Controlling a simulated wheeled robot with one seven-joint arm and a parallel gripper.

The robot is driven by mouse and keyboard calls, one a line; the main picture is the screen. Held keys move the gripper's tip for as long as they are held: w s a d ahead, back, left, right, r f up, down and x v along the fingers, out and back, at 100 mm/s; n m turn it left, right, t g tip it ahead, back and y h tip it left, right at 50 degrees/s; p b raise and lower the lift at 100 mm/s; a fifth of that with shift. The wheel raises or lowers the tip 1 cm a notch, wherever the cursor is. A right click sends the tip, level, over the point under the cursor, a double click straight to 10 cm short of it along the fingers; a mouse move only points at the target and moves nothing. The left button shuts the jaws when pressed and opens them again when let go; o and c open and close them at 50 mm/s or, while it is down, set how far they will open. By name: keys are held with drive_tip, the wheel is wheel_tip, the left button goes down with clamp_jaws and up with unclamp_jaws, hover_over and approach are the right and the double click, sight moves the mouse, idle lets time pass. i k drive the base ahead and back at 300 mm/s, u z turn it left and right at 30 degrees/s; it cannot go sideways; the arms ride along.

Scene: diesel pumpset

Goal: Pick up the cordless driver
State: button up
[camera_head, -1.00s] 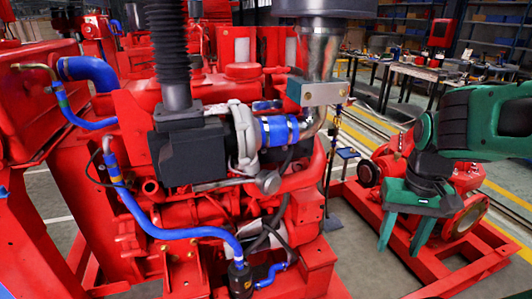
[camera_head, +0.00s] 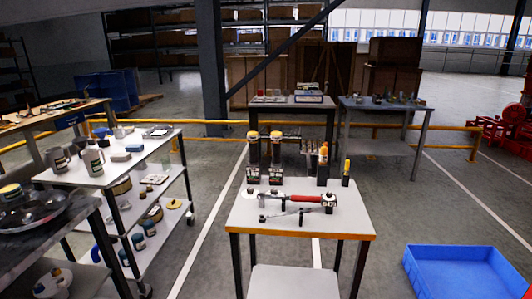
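I cannot pick out the cordless driver for certain. A long red and black tool (camera_head: 305,198) lies across the white-topped table (camera_head: 240,217) in the middle, and I cannot tell if it is the driver. Upright tools with orange and yellow tops, one orange (camera_head: 323,160) and one yellow (camera_head: 346,168), stand behind it on the right. My gripper is not in view.
A white shelf cart (camera_head: 112,170) with mugs and tins stands at left, beside a dark table (camera_head: 50,227). A blue bin (camera_head: 465,272) lies on the floor at right. A yellow rail (camera_head: 450,148) runs behind.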

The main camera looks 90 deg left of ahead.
sight(253, 139)
drive_tip(key=u, duration=3.3)
drive_tip(key=i, duration=1.65)
drive_tip(key=u, duration=0.1)
